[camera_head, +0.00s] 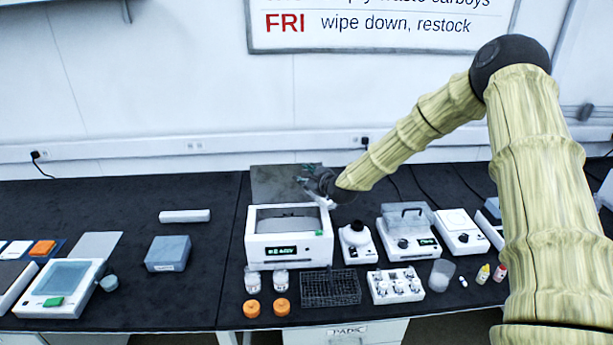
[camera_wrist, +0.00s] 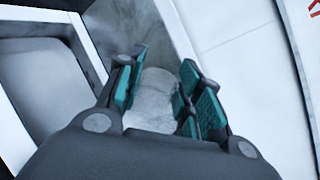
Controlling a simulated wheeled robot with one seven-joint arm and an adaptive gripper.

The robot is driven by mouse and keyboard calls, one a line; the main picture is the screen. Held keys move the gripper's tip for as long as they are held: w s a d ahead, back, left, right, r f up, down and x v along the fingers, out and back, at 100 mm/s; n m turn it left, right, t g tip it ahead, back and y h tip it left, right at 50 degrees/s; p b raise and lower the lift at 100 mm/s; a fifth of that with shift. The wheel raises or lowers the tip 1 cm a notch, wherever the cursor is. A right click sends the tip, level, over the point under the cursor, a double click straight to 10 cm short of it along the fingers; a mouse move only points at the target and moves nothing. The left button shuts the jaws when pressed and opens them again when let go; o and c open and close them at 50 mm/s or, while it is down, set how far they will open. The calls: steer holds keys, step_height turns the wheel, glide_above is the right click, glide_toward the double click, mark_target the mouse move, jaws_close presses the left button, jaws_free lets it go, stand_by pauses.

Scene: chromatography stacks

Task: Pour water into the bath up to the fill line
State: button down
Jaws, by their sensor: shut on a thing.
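The bath (camera_head: 290,250) is a white open-topped box with a lit green display, left of the middle of the bench; its inside is grey and its water level and fill line cannot be made out. My gripper (camera_head: 312,182) is above the bath's back right corner. In the wrist view my gripper's teal finger pads (camera_wrist: 160,92) are shut on a pale, see-through vessel (camera_wrist: 153,105). How much water is in the vessel cannot be told. A white rim and dark grey surface, apparently the bath, fill the left of the wrist view.
Right of the bath stand a small white instrument (camera_head: 357,243) and a white device with a clear lid (camera_head: 408,232). In front are a wire rack (camera_head: 331,288), a vial block (camera_head: 396,286), jars and orange caps (camera_head: 251,308).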

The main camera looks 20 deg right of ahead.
steer(key=shift+a+f+n, duration=0.1)
steer(key=shift+f+n, duration=0.05)
steer(key=shift+n, duration=0.15)
steer(key=shift+f, duration=0.1)
steer(key=shift+a+f+n+h, duration=0.15)
steer(key=shift+f+n+h, duration=0.25)
steer(key=shift+h, duration=0.1)
stand_by(0.5)
steer(key=shift+a+f+n+b, duration=0.1)
steer(key=shift+f+n+b, duration=0.3)
steer(key=shift+f, duration=0.25)
steer(key=shift+a+f+n+h, duration=0.1)
steer(key=shift+f+n+h, duration=0.3)
steer(key=shift+f+h, duration=0.1)
steer(key=shift+f+b, duration=0.1)
steer(key=shift+b, duration=0.25)
